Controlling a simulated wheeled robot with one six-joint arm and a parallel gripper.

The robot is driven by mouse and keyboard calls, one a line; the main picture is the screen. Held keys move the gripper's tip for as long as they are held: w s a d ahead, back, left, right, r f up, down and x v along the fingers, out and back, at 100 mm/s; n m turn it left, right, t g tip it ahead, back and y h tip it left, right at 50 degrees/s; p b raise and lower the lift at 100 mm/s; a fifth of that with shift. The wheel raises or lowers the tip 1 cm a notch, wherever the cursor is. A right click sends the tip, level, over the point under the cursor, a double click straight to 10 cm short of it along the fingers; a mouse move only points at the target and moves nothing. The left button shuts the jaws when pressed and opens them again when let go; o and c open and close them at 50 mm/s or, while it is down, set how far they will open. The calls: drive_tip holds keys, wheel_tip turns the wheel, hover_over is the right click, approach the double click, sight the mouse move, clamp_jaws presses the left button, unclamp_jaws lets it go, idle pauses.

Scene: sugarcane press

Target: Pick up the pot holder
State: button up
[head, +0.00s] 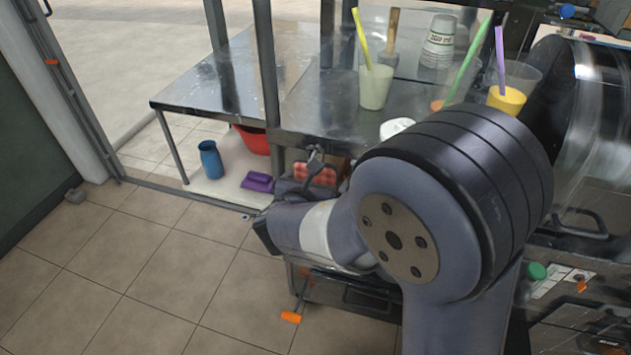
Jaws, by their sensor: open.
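A red checkered cloth item, which looks like the pot holder (301,171), is on the low level under the steel counter, near the middle of the head view. My gripper (316,162) is open and reaches toward it, overlapping it in the picture. Dark gripper parts cover some of the cloth. I cannot tell whether the fingers touch it or how far apart they are. My large grey arm joint hides much of the area to the right.
A purple object (257,182), a blue jug (210,160) and a red basin (254,139) are on the low shelf (222,190) to the left. Drink cups and a cup stack (439,42) stand on the steel counter (307,107) above. The tiled floor at left is mostly clear.

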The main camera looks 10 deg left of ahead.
drive_tip(key=shift+w+d+f, duration=0.1)
drive_tip(key=shift+w+f, duration=0.2)
drive_tip(key=shift+w, duration=0.3)
drive_tip(key=shift+c, duration=0.4)
drive_tip(key=c, duration=0.7)
drive_tip(key=shift+r, duration=0.1)
